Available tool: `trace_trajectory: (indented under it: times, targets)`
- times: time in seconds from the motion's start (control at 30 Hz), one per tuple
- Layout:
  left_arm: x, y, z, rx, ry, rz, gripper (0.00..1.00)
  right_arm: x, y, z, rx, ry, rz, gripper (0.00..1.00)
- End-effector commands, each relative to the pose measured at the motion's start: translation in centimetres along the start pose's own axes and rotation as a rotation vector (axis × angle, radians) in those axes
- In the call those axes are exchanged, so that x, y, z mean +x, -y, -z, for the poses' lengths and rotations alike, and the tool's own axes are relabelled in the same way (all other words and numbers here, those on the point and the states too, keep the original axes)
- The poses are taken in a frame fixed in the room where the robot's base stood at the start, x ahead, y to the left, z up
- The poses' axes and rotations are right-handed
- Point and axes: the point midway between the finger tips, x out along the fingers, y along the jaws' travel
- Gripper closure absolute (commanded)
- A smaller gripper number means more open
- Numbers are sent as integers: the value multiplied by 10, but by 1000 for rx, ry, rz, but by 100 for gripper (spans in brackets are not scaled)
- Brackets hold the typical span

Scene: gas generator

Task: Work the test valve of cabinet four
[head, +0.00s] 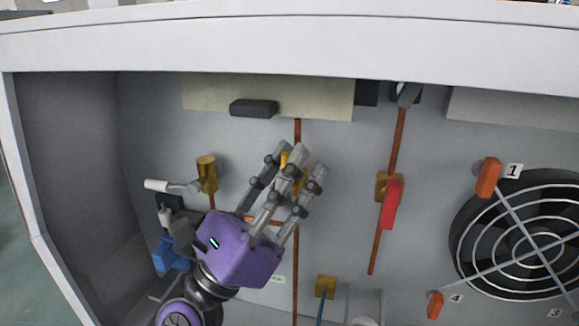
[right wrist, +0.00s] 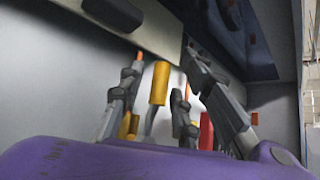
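My right gripper (head: 299,162), a purple hand with grey jointed fingers, is inside the cabinet, in front of a copper pipe. Its fingers are extended and spread apart. A yellow valve handle (head: 286,159) is partly hidden behind them. In the right wrist view the yellow handle (right wrist: 159,84) stands between the fingers (right wrist: 160,75); I cannot tell whether any finger touches it. A red valve handle (head: 391,206) is on the pipe to the right. A brass valve (head: 207,174) with a white-tipped lever is to the left. No label identifies the test valve. My left gripper is not seen.
The cabinet's white top edge (head: 290,48) runs above the arm, with a side wall (head: 65,150) at left. A fan grille (head: 530,250) with orange tabs is at right. A black handle (head: 254,108) is above the hand. A brass fitting (head: 325,287) is below right of it.

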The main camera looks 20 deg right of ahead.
Motion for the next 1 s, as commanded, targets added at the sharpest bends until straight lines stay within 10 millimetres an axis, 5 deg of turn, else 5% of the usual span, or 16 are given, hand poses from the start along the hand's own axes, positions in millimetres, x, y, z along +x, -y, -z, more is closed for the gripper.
trace_trajectory:
  times: [0.17, 0.6, 1.0]
  targets:
    - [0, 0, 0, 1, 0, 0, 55, -15, -1, 0, -1, -1, -3, 69]
    - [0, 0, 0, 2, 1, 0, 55, -102, -1, 0, -2, -1, -4, 69]
    - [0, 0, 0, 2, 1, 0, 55, -120, 0, 0, 0, 0, 0, 69]
